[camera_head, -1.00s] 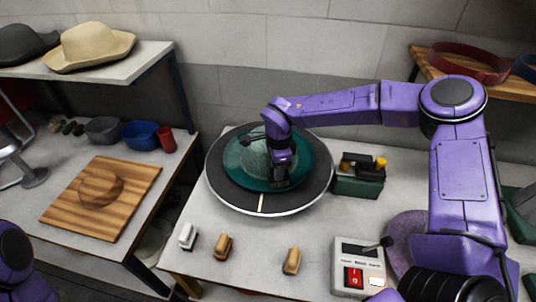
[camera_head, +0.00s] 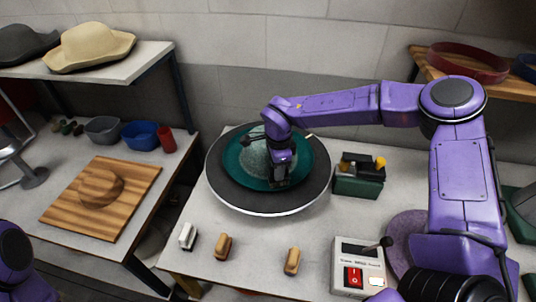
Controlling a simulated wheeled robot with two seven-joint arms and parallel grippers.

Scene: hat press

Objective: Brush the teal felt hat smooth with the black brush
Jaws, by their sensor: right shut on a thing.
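The teal felt hat (camera_head: 238,170) lies on a round black turntable (camera_head: 232,196) with a pale rim, on the middle table. Its wide brim is dark teal and its crown looks greyer. My right gripper (camera_head: 279,172) is over the front right of the hat, shut on a dark thing that appears to be the black brush (camera_head: 278,184). The brush is down at the brim, mostly hidden by the gripper; I cannot tell whether its bristles touch the felt. My right forearm passes above the back of the turntable. My left gripper is out of view.
A control box (camera_head: 357,268) with a red switch stands at front right. A green caddy (camera_head: 358,186) sits right of the turntable. A wooden board (camera_head: 75,214) is on the left table.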

